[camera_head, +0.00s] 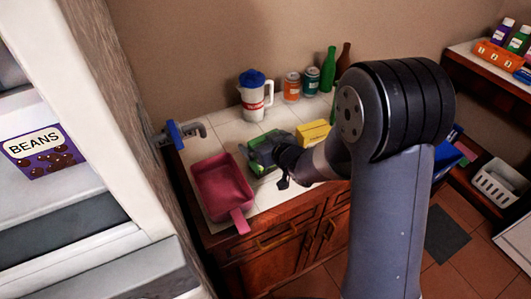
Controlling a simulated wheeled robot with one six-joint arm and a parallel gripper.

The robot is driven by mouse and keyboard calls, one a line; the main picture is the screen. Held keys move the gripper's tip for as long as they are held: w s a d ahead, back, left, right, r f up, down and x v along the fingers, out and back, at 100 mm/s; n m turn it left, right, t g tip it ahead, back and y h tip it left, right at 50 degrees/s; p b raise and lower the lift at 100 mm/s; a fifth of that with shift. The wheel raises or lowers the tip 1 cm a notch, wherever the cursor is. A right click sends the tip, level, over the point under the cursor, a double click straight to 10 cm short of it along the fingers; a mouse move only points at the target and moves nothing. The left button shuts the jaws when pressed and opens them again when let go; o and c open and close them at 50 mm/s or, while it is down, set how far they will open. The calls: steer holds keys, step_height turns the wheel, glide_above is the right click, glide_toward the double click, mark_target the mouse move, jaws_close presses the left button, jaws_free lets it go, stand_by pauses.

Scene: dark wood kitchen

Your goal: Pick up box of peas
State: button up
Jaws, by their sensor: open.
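A green and grey box (259,153) lies on the white tiled counter, just left of my gripper; it may be the box of peas, but its label cannot be read. My gripper (279,165) is low over the counter at the box's right side, its dark fingers open. The arm and wrist hide part of the gripper and the box's right end. I cannot tell whether the fingers touch the box or reach around it.
A pink tray with a handle (222,195) sits left of the green box, and a yellow box (314,133) behind-right. A blue-lidded jug (255,95), cans (292,87) and bottles (328,70) stand at the back. A beans box (42,152) is on the left shelf.

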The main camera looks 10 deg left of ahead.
steer(key=shift+c, duration=0.3)
steer(key=c, duration=1)
